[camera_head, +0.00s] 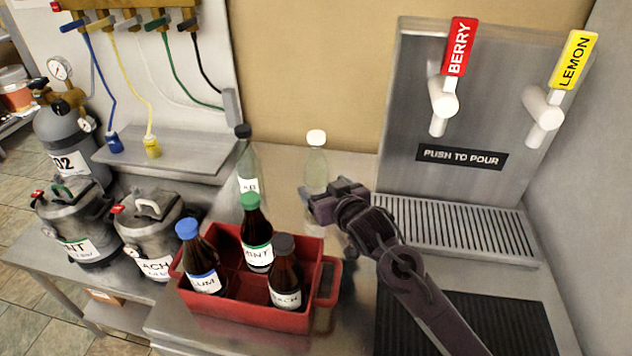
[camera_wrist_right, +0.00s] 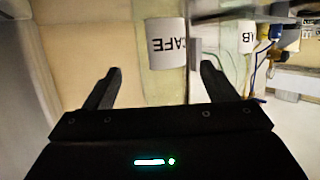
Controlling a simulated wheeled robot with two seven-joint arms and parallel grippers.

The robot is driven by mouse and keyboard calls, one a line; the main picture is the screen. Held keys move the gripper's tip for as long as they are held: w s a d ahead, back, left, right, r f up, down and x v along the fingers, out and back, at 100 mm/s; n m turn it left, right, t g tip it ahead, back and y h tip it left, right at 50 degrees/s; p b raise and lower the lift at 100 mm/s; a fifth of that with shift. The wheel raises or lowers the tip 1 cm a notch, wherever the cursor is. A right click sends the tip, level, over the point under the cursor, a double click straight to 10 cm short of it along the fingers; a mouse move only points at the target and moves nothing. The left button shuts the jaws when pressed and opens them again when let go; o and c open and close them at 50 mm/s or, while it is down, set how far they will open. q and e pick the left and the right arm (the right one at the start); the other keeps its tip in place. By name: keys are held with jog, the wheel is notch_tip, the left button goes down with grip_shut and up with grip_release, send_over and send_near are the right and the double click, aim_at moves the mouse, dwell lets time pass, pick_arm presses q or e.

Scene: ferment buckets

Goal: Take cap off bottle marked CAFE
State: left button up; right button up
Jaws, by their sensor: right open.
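The CAFE label shows upside down on a clear bottle (camera_wrist_right: 167,82) in the right wrist view. In the head view a clear bottle (camera_head: 316,165) with a white cap (camera_head: 316,137) stands upright at the back of the counter, its lower part hidden behind my right gripper (camera_head: 312,200); it looks like the same bottle. My right gripper is open and empty. In the wrist view its two fingers (camera_wrist_right: 160,75) appear on either side of the bottle, with gaps; I cannot tell how far they reach around it. My left gripper is not in view.
A second clear bottle (camera_head: 247,165) with a dark cap stands left of it. A red crate (camera_head: 245,312) with capped brown bottles is in front. A steel tap panel (camera_head: 410,130) and drip tray (camera_head: 455,230) are at right. Kegs (camera_head: 150,235) stand left.

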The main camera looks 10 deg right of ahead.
aim_at(321, 186)
jog(key=p+x, duration=0.1)
jog(key=x, duration=0.4)
jog(key=shift+s, duration=0.1)
jog(key=c, duration=1.2)
notch_tip(321, 186, up, 20)
jog(key=shift+b, duration=0.3)
